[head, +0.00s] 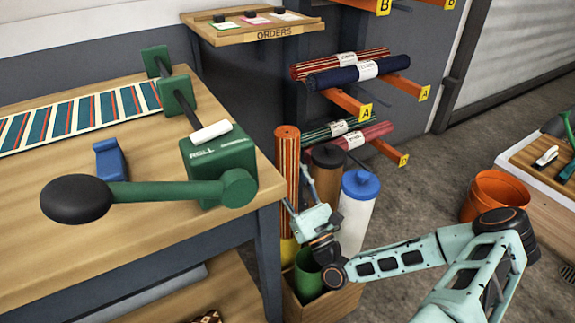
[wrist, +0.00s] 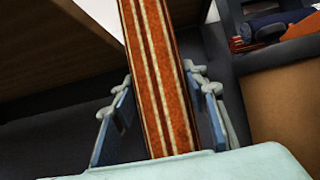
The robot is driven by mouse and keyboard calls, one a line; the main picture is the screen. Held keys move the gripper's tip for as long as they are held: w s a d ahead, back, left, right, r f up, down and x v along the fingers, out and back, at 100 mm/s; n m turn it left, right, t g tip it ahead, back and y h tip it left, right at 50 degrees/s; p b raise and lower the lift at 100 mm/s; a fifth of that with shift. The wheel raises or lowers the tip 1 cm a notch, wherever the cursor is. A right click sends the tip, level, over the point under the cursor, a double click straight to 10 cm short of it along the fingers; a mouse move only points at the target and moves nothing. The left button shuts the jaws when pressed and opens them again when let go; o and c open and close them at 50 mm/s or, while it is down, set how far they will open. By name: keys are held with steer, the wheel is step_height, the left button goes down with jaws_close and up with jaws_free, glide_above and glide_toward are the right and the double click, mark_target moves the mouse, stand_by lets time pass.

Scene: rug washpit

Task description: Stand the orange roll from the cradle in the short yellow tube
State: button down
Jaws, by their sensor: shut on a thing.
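The orange roll (head: 287,165), striped with cream and dark lines, stands upright beside the workbench in the head view. It also runs up through the middle of the wrist view (wrist: 160,75). My gripper (head: 306,212) is shut on it, with one blue-padded finger on each side in the wrist view. The short yellow tube (head: 289,252) shows directly below the roll, partly hidden by my gripper and a green tube. The roll's lower end is at the yellow tube's mouth or inside it; I cannot tell how deep. I cannot make out an empty cradle.
A wooden crate (head: 337,304) holds the green tube (head: 308,270), a brown tube (head: 327,180) and a white, blue-capped tube (head: 356,215) close to my gripper. The workbench (head: 245,218) with its green roller stands left. Orange rack arms (head: 350,98) carry rolls behind. An orange bucket (head: 495,195) stands right.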

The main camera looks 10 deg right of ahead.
mark_target(288, 155)
steer(key=shift+f, duration=2.15)
steer(key=c, duration=1.1)
jaws_free()
steer(key=shift+f, duration=0.1)
step_height(288, 155, up, 10)
steer(key=shift+r, duration=0.1)
steer(key=shift+s, duration=0.1)
